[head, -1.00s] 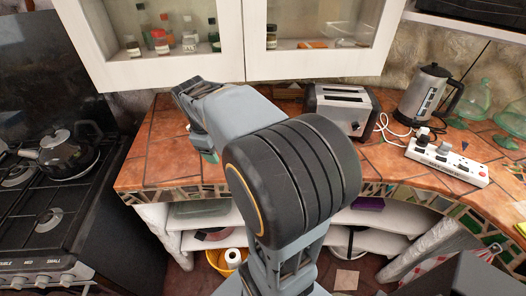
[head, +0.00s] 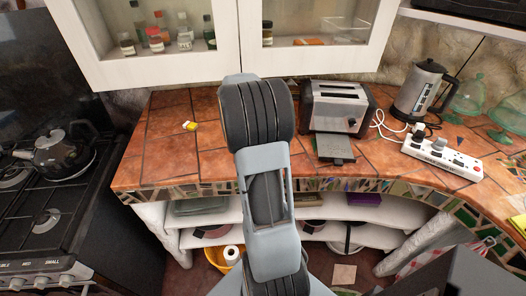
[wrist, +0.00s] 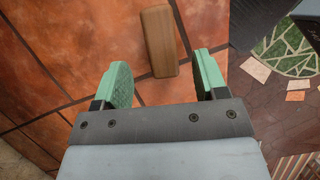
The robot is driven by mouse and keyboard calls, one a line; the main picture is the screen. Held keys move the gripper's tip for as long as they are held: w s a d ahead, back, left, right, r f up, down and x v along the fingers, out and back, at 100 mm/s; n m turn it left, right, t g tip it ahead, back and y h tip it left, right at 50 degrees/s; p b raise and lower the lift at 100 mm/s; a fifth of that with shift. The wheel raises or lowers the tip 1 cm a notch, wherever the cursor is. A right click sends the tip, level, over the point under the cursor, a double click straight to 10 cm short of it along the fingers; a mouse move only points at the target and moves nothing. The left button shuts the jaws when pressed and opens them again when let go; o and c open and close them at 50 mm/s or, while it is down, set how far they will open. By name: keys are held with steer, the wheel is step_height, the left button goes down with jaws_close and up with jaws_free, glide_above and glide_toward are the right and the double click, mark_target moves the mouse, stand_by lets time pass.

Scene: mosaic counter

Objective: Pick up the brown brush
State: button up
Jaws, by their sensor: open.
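The brown brush (wrist: 158,40) shows in the wrist view as a plain brown block lying on the orange tiled counter, close to the counter's edge. No bristles can be seen on it. My gripper (wrist: 165,72) is open, with its two green fingers apart and nothing between them. The brush lies beyond the fingertips, within the span of the fingers in the picture, its near end closest to the left finger. In the head view my arm covers the middle of the counter, and neither the brush nor the fingers can be made out there.
A toaster (head: 338,105), a kettle (head: 420,90) and a white power strip (head: 442,158) stand right of my arm. A small yellow item (head: 190,126) lies to the left, where the counter is mostly clear. White wall cabinets (head: 310,68) hang above.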

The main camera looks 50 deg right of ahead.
steer(key=shift+x, duration=2.8)
steer(key=c, duration=1)
steer(key=shift+r, duration=0.1)
steer(key=shift+r, duration=0.55)
steer(key=s+a+r, duration=0.3)
steer(key=r, duration=0.1)
steer(key=s+a+r, duration=0.3)
steer(key=a+r, duration=0.1)
steer(key=s+a+r, duration=0.3)
steer(key=shift+s+a+r+b, duration=0.25)
steer(key=shift+s+r+b, duration=0.05)
steer(key=shift+r+b, duration=0.1)
